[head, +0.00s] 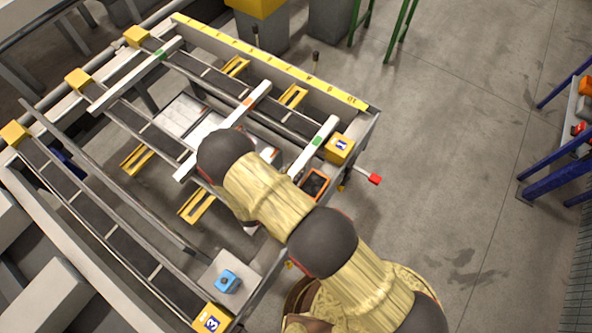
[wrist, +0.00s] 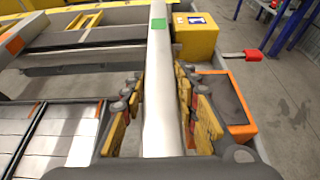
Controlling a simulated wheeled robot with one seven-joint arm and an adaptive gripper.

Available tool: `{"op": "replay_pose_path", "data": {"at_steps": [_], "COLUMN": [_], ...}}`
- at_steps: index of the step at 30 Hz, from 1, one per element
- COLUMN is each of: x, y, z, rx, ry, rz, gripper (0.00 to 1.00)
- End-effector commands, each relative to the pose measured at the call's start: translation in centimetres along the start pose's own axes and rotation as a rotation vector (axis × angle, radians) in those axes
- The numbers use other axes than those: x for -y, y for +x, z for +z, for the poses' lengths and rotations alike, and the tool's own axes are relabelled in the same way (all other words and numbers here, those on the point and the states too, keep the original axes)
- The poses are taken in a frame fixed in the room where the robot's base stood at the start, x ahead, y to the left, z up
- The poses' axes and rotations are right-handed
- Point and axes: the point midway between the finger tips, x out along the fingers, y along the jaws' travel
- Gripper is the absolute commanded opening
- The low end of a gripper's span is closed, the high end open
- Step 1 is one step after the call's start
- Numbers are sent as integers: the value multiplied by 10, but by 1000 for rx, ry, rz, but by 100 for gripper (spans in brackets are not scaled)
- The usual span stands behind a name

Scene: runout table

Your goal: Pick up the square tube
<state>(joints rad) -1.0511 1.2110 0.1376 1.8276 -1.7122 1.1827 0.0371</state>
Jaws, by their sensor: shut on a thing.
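A pale grey square tube with a green band (wrist: 159,85) runs lengthwise up the middle of the wrist view. In the head view its far part (head: 327,130) shows near the table's right end, and my arm hides the rest. My gripper (wrist: 158,105) has its yellow-and-black fingers on both sides of this tube and is shut on it. In the head view my arm covers the gripper. Similar pale bars lie across the table, one with an orange band (head: 248,102) and one with a green band (head: 160,55).
A yellow block marked 1 (head: 339,148) stands near the tube's far end. An orange-rimmed dark tray (wrist: 226,95) is close to the right of my fingers. A red-ended handle (head: 374,179) sticks out from the table. Open floor (head: 450,180) lies to the right.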

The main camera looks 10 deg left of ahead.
Motion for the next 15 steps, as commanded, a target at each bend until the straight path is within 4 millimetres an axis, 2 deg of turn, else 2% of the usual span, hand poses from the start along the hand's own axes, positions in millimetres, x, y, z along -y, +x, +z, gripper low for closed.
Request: {"op": "replay_pose_path", "data": {"at_steps": [12,15], "x": [0,0], "y": [0,0], "z": [0,0], "rx": [0,0], "ry": [0,0], "rz": [0,0], "gripper": [1,0]}}
